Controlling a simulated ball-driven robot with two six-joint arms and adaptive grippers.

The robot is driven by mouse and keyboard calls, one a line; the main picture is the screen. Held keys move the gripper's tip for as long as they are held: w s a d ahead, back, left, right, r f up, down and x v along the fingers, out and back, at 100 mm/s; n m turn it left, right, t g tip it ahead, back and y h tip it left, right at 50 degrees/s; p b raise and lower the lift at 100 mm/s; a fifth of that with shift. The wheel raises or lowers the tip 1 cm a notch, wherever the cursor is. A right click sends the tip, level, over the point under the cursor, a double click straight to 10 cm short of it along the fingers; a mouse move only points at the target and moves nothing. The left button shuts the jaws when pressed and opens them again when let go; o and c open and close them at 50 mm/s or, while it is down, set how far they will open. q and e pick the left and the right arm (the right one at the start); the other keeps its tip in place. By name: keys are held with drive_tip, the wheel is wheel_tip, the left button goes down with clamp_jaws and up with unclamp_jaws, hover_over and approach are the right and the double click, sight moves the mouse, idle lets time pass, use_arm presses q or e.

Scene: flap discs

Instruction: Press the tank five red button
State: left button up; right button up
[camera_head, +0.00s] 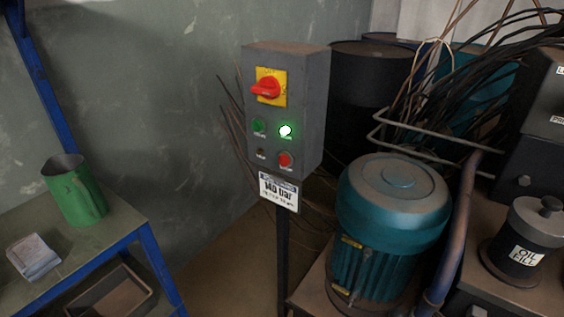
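A grey control box (286,112) stands on a post in the middle of the head view. A small round red button (285,160) sits at the lower right of its front face. Above it a lamp (285,131) glows green, with a dark green button (259,126) to its left. A large red rotary switch (266,88) on a yellow plate is at the top. A white label reading "140 bar" (279,191) hangs below the box. I cannot read a tank number on the box. Neither of my grippers shows in the view.
A teal motor (393,205) stands right of the post, beside a bent pipe (457,225) and an oil filler (526,235). Open floor (225,265) lies between bench and post.

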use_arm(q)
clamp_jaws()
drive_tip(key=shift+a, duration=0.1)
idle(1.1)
